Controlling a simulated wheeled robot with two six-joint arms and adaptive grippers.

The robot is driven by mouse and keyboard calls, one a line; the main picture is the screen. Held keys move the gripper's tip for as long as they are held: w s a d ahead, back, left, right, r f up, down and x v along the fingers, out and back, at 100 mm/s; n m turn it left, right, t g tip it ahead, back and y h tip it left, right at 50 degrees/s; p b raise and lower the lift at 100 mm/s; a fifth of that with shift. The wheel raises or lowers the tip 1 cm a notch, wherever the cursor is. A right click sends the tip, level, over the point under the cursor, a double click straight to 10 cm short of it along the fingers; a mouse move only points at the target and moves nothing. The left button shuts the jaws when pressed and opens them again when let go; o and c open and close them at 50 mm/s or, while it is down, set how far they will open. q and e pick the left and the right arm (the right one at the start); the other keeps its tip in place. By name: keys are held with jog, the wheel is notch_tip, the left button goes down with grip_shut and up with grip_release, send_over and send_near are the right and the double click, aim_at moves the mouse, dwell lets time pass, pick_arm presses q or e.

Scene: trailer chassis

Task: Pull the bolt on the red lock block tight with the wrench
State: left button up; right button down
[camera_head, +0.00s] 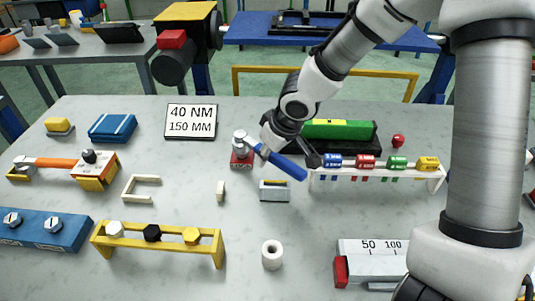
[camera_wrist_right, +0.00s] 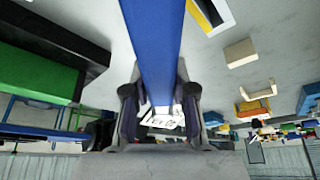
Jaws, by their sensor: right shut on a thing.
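The red lock block (camera_head: 240,164) sits near the middle of the table, with a grey bolt (camera_head: 240,139) standing on top. The blue-handled wrench (camera_head: 288,167) reaches from the bolt down to the right, its grey head at the bolt. Whether the jaw is fully seated is too small to tell. My right gripper (camera_head: 283,148) is shut on the blue handle from above. In the right wrist view, the blue handle (camera_wrist_right: 160,45) runs between both fingers of my right gripper (camera_wrist_right: 160,100). My left gripper is out of view.
A rack (camera_head: 376,171) of coloured drivers and a green-topped case (camera_head: 340,130) stand close right of the gripper. A small grey-white holder (camera_head: 274,191) lies just below the wrench. A sign (camera_head: 190,121) reads 40 NM, 150 MM.

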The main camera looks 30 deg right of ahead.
dwell(0.8)
jog(key=shift+f+b, duration=0.75)
jog(key=shift+b, duration=0.35)
dwell(1.0)
